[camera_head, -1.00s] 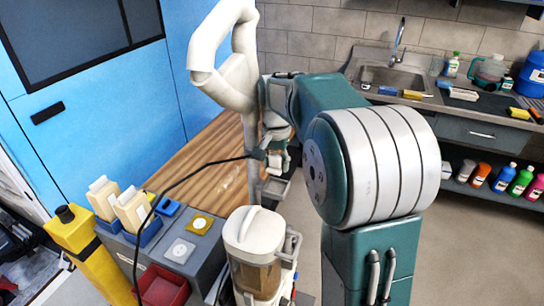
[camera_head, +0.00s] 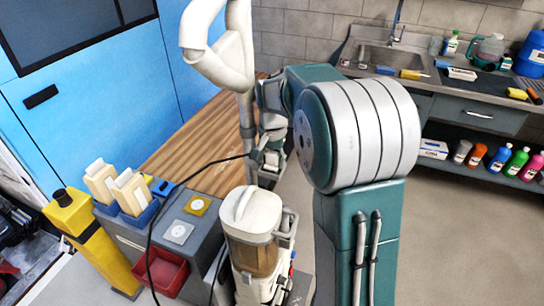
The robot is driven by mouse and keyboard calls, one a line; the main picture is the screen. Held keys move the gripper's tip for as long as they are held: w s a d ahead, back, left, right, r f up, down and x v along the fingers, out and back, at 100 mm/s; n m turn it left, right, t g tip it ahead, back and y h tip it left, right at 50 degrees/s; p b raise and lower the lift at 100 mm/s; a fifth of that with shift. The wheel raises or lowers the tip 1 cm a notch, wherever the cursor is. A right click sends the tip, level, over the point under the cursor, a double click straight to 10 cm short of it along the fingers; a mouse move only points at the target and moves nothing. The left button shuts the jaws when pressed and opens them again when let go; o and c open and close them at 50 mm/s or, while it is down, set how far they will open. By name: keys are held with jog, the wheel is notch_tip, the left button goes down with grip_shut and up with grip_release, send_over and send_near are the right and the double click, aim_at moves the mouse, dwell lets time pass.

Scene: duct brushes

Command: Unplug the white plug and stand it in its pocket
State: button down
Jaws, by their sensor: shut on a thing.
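My gripper (camera_head: 268,163) is right of the wooden worktop, partly hidden by my own arm links. It is shut where the black cable (camera_head: 200,169) ends. The white plug at that end is too small and too covered to make out. The cable runs left from my gripper and sags down in front of the grey cabinet. On the cabinet top are a white square (camera_head: 178,231) with a round mark, a yellow square (camera_head: 197,205) and a blue piece (camera_head: 163,187). I cannot tell whether these are pockets. My gripper is apart from them, farther back and right.
A white-topped machine (camera_head: 250,216) stands right of the grey cabinet (camera_head: 205,238). Blue holders (camera_head: 138,218) with cream packs, a red bin (camera_head: 160,271) and a yellow post (camera_head: 85,240) are at left. A pale pipe (camera_head: 216,62) rises beside my arm. Floor at right is clear.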

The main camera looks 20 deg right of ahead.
jog(key=shift+s+f, duration=0.1)
jog(key=shift+f, duration=0.1)
jog(key=shift+c, duration=0.3)
grip_release()
jog(key=shift+r, duration=0.1)
jog(key=r, duration=1.1)
jog(key=shift+w, duration=0.2)
jog(key=shift+r, duration=2.85)
jog(key=shift+s, duration=0.1)
